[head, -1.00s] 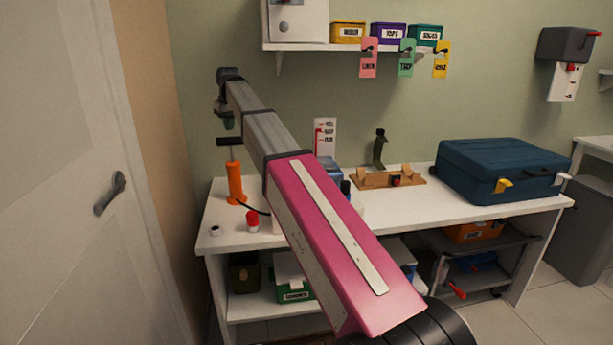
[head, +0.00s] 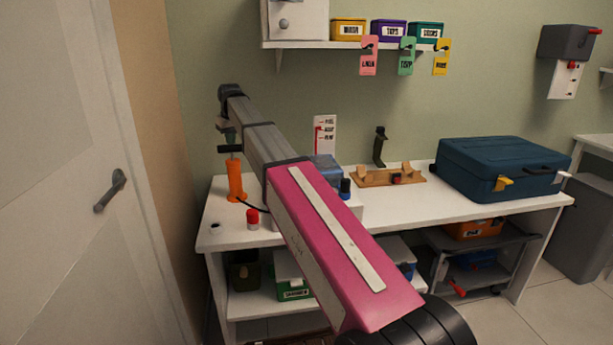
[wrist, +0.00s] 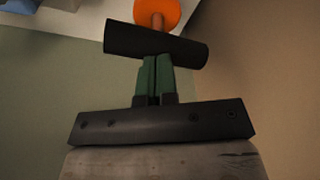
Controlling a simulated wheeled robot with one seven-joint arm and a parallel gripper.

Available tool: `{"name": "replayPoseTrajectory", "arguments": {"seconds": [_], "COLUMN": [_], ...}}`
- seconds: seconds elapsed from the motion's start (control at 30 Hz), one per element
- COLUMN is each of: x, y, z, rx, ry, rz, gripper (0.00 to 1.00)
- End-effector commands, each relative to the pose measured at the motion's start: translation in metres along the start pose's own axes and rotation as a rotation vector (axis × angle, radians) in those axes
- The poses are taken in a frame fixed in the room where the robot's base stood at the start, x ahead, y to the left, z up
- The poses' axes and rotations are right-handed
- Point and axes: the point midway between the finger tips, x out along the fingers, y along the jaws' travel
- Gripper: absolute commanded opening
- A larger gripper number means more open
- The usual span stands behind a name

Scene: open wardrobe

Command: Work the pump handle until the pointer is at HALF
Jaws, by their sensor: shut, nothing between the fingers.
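The orange pump (head: 236,182) stands upright at the left end of the white bench. Its black crossbar handle (head: 230,149) sits low, just above the body. In the wrist view the handle (wrist: 180,47) lies crosswise in front of the orange pump top (wrist: 157,12). My gripper (head: 229,136) is above the handle, its green fingers (wrist: 155,62) shut together with nothing between them. The tips meet the handle or sit very close to it. A white gauge card (head: 325,135) with red marks stands behind my arm; its pointer's level is too small to read.
A red-capped item (head: 252,218) stands near the pump's foot. A blue object (head: 327,168) is partly hidden behind my arm. A wooden stand (head: 375,178) and a blue case (head: 503,168) are further right. A door (head: 70,180) is at the left.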

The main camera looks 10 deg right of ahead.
Motion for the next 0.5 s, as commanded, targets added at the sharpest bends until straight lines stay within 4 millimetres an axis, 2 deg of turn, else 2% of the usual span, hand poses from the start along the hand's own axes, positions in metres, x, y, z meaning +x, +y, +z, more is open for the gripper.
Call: {"name": "replayPoseTrajectory", "arguments": {"seconds": [0.23,0.5], "x": [0.019,0.009], "y": [0.000,0.000], "z": [0.004,0.001], "rx": [0.000,0.000], "ry": [0.000,0.001], "rz": [0.000,0.000], "gripper": [0.00,0.00]}}
